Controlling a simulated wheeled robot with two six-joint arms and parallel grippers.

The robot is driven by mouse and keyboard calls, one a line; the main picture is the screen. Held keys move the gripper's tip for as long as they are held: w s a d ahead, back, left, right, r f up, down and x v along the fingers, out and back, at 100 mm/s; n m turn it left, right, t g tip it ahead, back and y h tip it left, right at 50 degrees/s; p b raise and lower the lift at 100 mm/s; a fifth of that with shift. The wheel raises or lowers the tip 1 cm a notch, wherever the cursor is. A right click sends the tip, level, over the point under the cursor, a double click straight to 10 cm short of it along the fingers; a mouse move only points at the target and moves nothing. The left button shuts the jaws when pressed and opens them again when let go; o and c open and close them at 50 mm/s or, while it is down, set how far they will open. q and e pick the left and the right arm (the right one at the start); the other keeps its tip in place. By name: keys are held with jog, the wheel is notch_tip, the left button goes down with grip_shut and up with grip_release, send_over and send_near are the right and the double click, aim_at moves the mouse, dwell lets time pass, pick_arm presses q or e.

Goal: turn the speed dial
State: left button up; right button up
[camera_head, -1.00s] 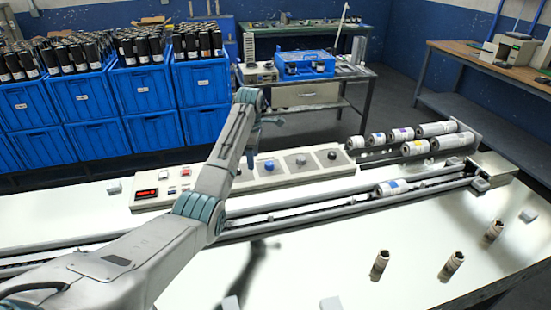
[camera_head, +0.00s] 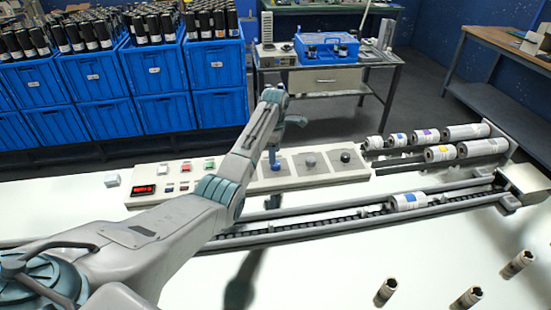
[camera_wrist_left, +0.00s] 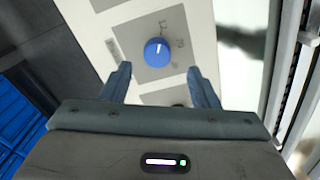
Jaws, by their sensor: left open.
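The blue speed dial (camera_wrist_left: 157,52) has a white pointer line and sits on a grey square plate with printed marks around it, on the white control panel (camera_head: 330,175). My left gripper (camera_wrist_left: 158,70) is open and empty in the left wrist view. Its two fingers stand apart on either side of the dial's line, and the dial shows whole between and just beyond the tips. In the head view the left gripper (camera_head: 273,155) points down over the dial and partly hides it. My right gripper is not in view.
The panel also carries a grey knob (camera_head: 310,161), a black knob (camera_head: 346,157), push buttons and a red display (camera_head: 143,189). A conveyor track (camera_head: 330,222) with a labelled roll (camera_head: 408,201) runs in front. More rolls (camera_head: 440,153) lie at the right.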

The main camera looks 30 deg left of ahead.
pick_arm(q)
jog(key=f, duration=0.4)
jog(key=shift+w+f, duration=0.2)
jog(key=shift+w, duration=0.15)
jog(key=shift+s+f, duration=0.1)
jog(key=shift+f, duration=0.2)
jog(key=shift+p, duration=0.3)
jog(key=c, duration=1)
